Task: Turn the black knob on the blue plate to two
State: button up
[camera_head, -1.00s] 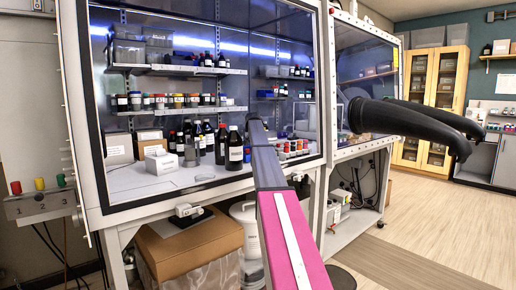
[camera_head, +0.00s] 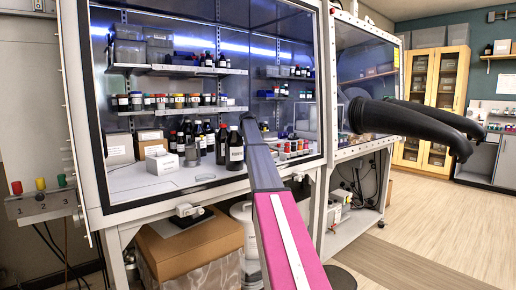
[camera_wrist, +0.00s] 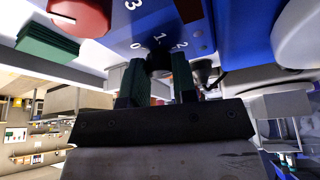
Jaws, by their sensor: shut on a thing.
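The blue plate (camera_wrist: 228,30) fills the upper middle of the wrist view, with white numerals 0, 1 and 2 arched above the black knob (camera_wrist: 159,67). The knob is dark and partly hidden between the fingers, so I cannot tell which numeral it points at. My gripper (camera_wrist: 159,72) has green ribbed finger pads, one on each side of the knob, and is shut on it. In the head view my arm reaches forward toward the glove box, and I cannot make out the knob or plate there.
In the wrist view a red round knob (camera_wrist: 82,14) is at upper left and a large pale round part (camera_wrist: 298,35) at right. The head view shows the glove box window frame (camera_head: 207,197), black gloves (camera_head: 420,122) and a cardboard box (camera_head: 190,245).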

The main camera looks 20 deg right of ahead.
jog(key=shift+m, duration=0.3)
jog(key=o, duration=0.9)
jog(key=shift+o, duration=0.2)
jog(key=shift+r, duration=0.15)
jog(key=v, duration=1)
jog(key=shift+r, duration=0.25)
jog(key=shift+w+a, duration=0.1)
jog(key=shift+a, duration=0.05)
